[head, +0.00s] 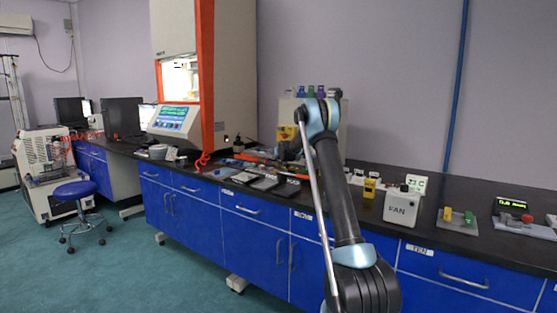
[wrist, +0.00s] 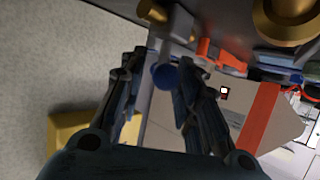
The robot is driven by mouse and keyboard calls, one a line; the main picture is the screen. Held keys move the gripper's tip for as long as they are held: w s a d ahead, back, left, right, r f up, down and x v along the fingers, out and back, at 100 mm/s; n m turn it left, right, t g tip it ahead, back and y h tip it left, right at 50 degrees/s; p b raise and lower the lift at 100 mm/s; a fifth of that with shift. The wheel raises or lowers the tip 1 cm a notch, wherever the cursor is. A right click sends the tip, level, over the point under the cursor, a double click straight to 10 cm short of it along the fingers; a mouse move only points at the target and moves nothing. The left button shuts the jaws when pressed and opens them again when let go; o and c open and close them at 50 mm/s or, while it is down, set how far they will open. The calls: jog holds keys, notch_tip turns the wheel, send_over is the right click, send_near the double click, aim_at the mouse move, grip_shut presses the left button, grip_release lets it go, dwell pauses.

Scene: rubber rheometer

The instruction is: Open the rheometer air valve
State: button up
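The rheometer (head: 207,70) stands at the back of the bench, with an orange frame and a lit screen panel. In the wrist view, my gripper (wrist: 164,68) is open, with its two fingers apart. A round blue knob-like part (wrist: 165,77) shows between the fingertips; I cannot tell whether they touch it. A red-orange lever-like part (wrist: 213,54) lies just right of the right fingertip. Brass-coloured fittings (wrist: 285,18) are at the top. I cannot tell which of these parts is the air valve. In the head view, my arm largely hides the gripper.
A pale box (head: 285,112) with several coloured bottles stands behind my arm. A white FAN box (head: 402,207) and a yellow item (head: 369,188) stand on the black bench (head: 440,240) to the right. A blue stool (head: 77,190) is on the open floor at left.

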jog(key=shift+s, duration=0.1)
jog(key=v, duration=1.1)
jog(key=shift+s, duration=0.3)
jog(key=shift+r, duration=0.1)
